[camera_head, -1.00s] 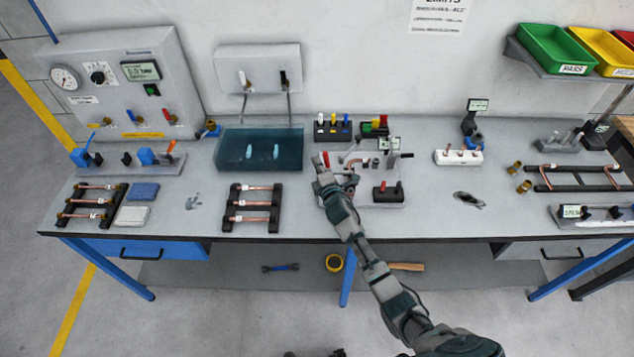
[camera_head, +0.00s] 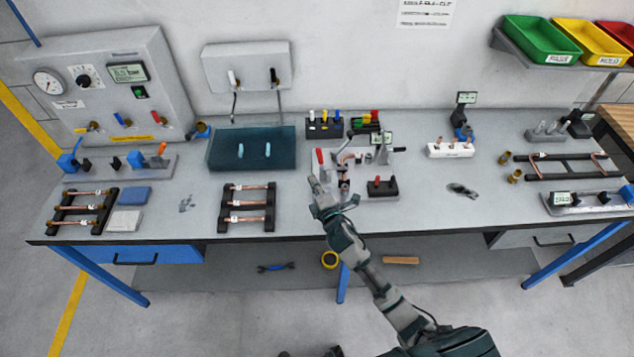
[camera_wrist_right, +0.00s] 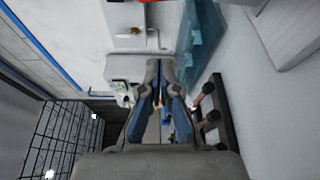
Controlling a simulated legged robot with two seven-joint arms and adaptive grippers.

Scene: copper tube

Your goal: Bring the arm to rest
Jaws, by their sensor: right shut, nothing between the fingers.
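My right arm reaches up from the lower right in the head view. My right gripper (camera_head: 315,183) is at the workbench's (camera_head: 420,215) middle, just left of a bending fixture (camera_head: 345,160) with a red-handled lever. In the right wrist view the gripper's two fingers (camera_wrist_right: 159,68) come together at the tips and hold nothing. A rack of copper tubes (camera_head: 248,206) lies left of the gripper. My left gripper is not in view.
A blue-green tray (camera_head: 225,150) lies at the back left, near a gauge panel (camera_head: 105,80). A black block with a red handle (camera_head: 382,187) is right of the gripper. Green (camera_head: 540,38) and yellow (camera_head: 590,42) bins sit on a shelf. The front bench edge has free room.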

